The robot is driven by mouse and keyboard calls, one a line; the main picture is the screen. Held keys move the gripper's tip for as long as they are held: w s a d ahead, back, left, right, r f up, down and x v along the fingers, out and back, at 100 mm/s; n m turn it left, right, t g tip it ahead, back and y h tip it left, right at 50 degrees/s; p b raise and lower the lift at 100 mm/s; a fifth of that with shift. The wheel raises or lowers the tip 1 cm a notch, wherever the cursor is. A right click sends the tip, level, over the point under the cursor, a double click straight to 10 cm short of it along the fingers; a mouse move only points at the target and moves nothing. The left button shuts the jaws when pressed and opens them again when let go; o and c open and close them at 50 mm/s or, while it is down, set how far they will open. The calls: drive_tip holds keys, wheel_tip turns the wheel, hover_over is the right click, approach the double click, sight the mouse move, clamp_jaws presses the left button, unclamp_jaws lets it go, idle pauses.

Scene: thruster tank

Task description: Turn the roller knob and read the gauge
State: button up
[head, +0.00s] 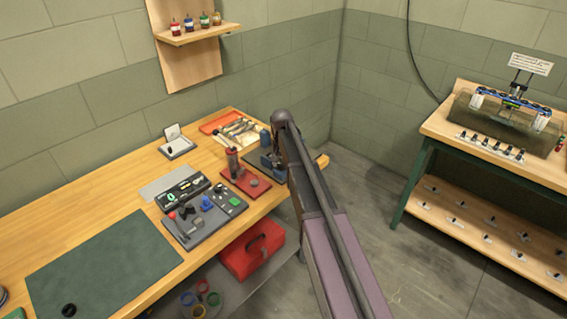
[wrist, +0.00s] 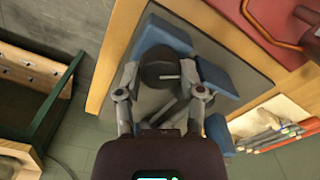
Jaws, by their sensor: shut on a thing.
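The roller knob (wrist: 160,68) is a dark round knob with a white line on its face, seen in the wrist view among blue blocks (wrist: 216,76) on a grey plate (wrist: 250,85). My gripper (wrist: 160,76) has a finger on each side of the knob and is shut on it. In the head view my gripper is hidden behind my arm, near the right end of the workbench (head: 105,190). The knob cannot be made out there. I cannot tell for sure which thing is the gauge; a black case (head: 182,190) with a green ring-shaped mark lies on the bench.
A red base with a cylinder (head: 234,165) stands left of my arm. A grey panel with coloured knobs (head: 204,218) and a green mat (head: 105,262) lie further left. A red toolbox (head: 251,250) is below. A second bench with a clear tank (head: 505,122) stands right, across open floor.

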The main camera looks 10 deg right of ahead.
drive_tip(key=m, duration=0.4)
drive_tip(key=shift+w+m, duration=0.25)
drive_tip(key=shift+m, duration=1.95)
drive_tip(key=o, duration=1.2)
drive_tip(key=shift+s, duration=0.1)
drive_tip(key=shift+s, duration=0.1)
